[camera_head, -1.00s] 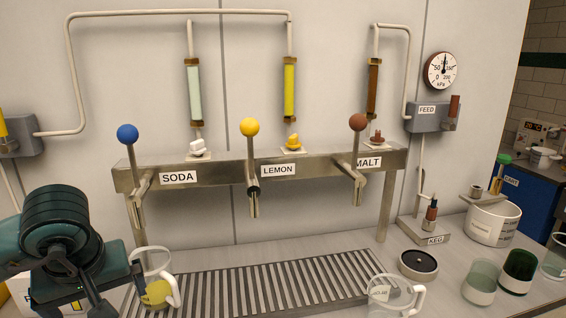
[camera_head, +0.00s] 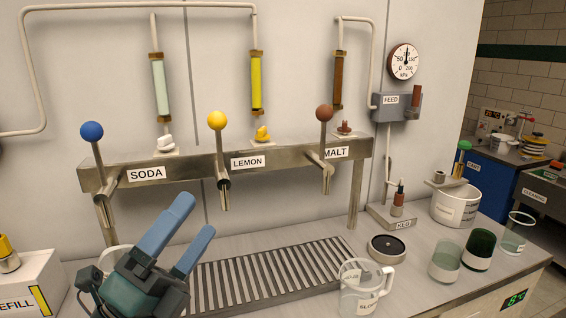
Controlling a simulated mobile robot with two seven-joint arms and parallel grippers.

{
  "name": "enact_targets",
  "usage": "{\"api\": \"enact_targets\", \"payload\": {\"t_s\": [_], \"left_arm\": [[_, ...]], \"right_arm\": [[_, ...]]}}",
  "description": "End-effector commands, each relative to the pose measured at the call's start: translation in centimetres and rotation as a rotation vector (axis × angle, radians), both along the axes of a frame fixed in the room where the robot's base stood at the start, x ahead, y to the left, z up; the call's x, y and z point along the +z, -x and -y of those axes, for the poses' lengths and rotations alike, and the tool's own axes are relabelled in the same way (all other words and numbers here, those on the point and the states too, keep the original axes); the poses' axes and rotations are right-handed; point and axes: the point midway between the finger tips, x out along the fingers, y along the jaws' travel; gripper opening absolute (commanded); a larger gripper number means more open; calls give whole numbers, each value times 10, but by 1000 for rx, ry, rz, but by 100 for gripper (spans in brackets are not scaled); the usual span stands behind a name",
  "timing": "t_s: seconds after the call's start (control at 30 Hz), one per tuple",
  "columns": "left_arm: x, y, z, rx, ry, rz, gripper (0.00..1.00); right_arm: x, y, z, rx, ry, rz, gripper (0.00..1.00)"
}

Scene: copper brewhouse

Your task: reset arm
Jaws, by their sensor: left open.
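My left gripper (camera_head: 198,214) is at the lower left, its two blue fingers spread apart and pointing up and to the right. Nothing shows between the fingers. It stands in front of the left end of the drip tray (camera_head: 262,276) and hides most of a clear glass mug (camera_head: 112,258) there. I cannot tell whether it touches that mug. My right gripper is not in view.
The tap rail carries the blue soda (camera_head: 91,131), yellow lemon (camera_head: 217,120) and brown malt (camera_head: 324,113) handles. A clear slops jug (camera_head: 361,296) stands at the front. Glasses (camera_head: 446,262) and a white bucket (camera_head: 455,205) stand right. A refill box (camera_head: 28,287) is at left.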

Motion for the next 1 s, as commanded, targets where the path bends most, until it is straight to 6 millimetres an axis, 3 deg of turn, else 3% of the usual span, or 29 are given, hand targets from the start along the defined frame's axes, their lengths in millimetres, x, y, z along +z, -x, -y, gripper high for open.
{"api": "enact_targets", "payload": {"t_s": [0.1,0.17,0.3,0.4,0.5,0.7,0.93,0.97,1.0], "left_arm": [[-58,-26,-49,128,362,-399,100],[-96,-30,-70,202,534,-594,100],[-194,-9,-102,390,892,-1017,100],[-247,20,-108,511,1070,-1240,100],[-282,49,-109,612,1193,-1402,100],[-327,103,-104,782,1359,-1640,100],[-357,163,-92,970,1491,-1863,100],[-360,167,-91,983,1503,-1880,100],[-362,159,-89,945,1500,-1862,100]], "right_arm": [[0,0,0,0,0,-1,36],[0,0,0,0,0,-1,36],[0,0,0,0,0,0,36],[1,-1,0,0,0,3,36],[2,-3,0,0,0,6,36],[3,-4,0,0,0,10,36],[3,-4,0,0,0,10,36],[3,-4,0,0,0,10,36],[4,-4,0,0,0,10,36]]}}
